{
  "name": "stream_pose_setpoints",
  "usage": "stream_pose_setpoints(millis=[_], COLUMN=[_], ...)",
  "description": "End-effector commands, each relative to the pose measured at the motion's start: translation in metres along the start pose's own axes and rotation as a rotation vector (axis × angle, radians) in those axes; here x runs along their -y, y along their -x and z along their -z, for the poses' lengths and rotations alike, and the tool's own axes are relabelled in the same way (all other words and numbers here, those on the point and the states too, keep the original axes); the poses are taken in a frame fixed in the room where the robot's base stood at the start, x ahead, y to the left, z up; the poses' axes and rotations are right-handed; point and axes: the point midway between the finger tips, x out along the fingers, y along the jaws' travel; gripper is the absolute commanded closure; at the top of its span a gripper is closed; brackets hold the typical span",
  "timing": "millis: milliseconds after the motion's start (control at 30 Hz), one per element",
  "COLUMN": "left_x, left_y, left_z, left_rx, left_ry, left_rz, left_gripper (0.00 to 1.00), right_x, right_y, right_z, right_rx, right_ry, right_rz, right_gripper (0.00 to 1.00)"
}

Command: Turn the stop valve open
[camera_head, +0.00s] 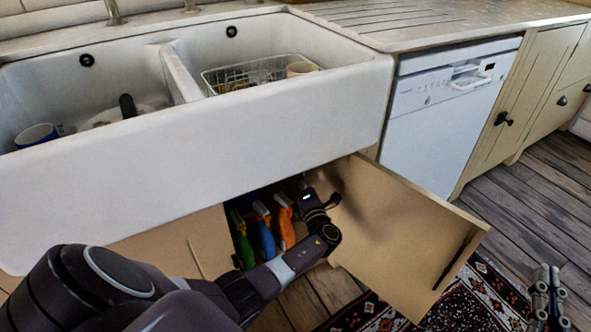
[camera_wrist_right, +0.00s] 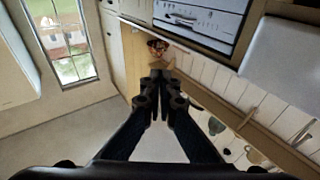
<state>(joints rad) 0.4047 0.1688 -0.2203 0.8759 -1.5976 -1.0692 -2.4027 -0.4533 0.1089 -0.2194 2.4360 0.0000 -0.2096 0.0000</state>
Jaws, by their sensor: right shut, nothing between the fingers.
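I cannot make out the stop valve in either view. The open cabinet (camera_head: 400,235) under the sink is dark inside, and my left arm covers part of its opening. My left gripper (camera_head: 318,203) is at that opening, beside the inner face of the open door; its fingertips are too dark and hidden to read. My right gripper (camera_head: 547,293) is at the lower right, over the floor and away from the cabinet. In the right wrist view its fingers (camera_wrist_right: 160,78) are together with nothing between them.
A green bottle (camera_head: 242,243), a blue bottle (camera_head: 265,235) and an orange bottle (camera_head: 286,225) stand in the cabinet close to my left arm. The white sink (camera_head: 200,150) overhangs it. A white dishwasher (camera_head: 435,120) is to the right. A patterned rug (camera_head: 480,300) lies in front.

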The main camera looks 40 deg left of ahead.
Motion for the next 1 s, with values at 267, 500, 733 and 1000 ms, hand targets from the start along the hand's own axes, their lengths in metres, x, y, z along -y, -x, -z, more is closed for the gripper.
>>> stream_pose_setpoints(millis=[267, 500, 733, 1000], left_x=[-0.005, -0.005, -0.006, -0.006], left_y=[-0.003, -0.004, -0.005, -0.005], left_z=[-0.006, -0.009, -0.011, -0.011], left_rx=[0.001, 0.0, 0.0, 0.0], left_ry=[0.003, 0.003, 0.003, 0.003], left_rz=[-0.005, -0.005, -0.006, -0.006], left_gripper=[1.0, 1.0, 1.0, 1.0], right_x=[-0.003, -0.005, -0.006, -0.006], right_y=[0.003, 0.007, 0.009, 0.009], right_z=[-0.025, -0.039, -0.046, -0.048], right_rx=[0.122, 0.185, 0.218, 0.227], right_ry=[0.003, 0.004, 0.005, 0.005], right_rz=[-0.006, -0.01, -0.012, -0.013], right_gripper=[1.0, 1.0, 1.0, 1.0])
